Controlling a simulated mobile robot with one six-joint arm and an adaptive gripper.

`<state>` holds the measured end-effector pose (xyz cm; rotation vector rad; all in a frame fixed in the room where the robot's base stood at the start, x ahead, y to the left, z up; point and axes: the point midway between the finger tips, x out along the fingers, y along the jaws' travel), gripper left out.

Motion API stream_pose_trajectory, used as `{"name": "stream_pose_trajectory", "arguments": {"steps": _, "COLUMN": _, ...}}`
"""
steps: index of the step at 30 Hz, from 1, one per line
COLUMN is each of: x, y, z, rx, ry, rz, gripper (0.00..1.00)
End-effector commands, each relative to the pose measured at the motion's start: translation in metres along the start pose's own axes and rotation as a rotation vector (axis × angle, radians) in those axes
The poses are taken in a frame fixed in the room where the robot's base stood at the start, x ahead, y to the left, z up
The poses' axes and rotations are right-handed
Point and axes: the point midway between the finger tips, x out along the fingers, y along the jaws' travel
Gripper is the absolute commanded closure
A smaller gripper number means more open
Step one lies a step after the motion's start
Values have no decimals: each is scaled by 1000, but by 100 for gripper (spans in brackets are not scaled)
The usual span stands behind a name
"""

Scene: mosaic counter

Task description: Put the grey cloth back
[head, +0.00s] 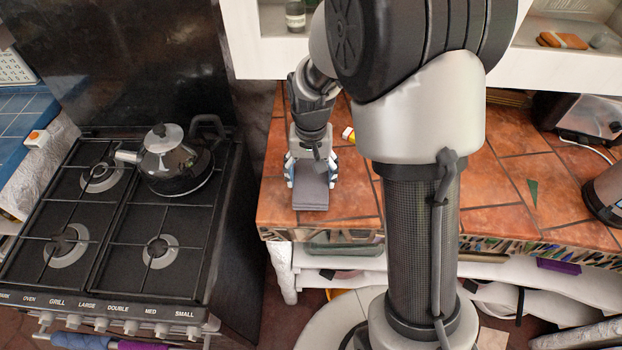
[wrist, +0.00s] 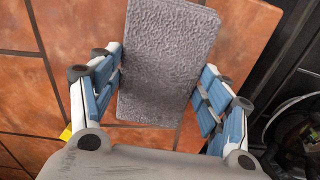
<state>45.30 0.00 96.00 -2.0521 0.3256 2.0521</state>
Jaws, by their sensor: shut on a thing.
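The grey cloth (head: 311,199) is a flat folded rectangle at the front left of the tiled counter in the head view. My gripper (head: 311,172) points down over the counter and is shut on it. In the wrist view the cloth (wrist: 167,45) lies between the two blue-padded fingers of my gripper (wrist: 160,75), its far end sticking out past them. I cannot tell whether its underside touches the tiles.
The terracotta counter (head: 350,203) is mostly clear around the gripper. A yellow-and-white item (head: 348,134) is close behind it. A stove with a kettle (head: 175,165) stands left across a gap. An orange-brown folded item (head: 562,40) and a grey item (head: 599,41) are on the shelf upper right.

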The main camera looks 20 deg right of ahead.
Motion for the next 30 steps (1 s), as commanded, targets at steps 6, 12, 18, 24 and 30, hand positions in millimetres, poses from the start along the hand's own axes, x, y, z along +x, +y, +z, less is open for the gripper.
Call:
{"name": "stream_pose_trajectory", "arguments": {"steps": 6, "x": 13, "y": 0, "z": 0, "rx": 0, "ry": 1, "rz": 0, "gripper": 49}}
{"name": "stream_pose_trajectory", "arguments": {"steps": 12, "x": 15, "y": 0, "z": 0, "rx": 0, "ry": 0, "rz": 0, "gripper": 49}}
{"name": "stream_pose_trajectory", "arguments": {"steps": 18, "x": 16, "y": 0, "z": 0, "rx": 0, "ry": 0, "rz": 0, "gripper": 21}}
{"name": "stream_pose_trajectory", "arguments": {"steps": 24, "x": 16, "y": 0, "z": 0, "rx": 0, "ry": 0, "rz": 0, "gripper": 9}}
{"name": "stream_pose_trajectory", "arguments": {"steps": 30, "x": 16, "y": 0, "z": 0, "rx": 0, "ry": 0, "rz": 0, "gripper": 9}}
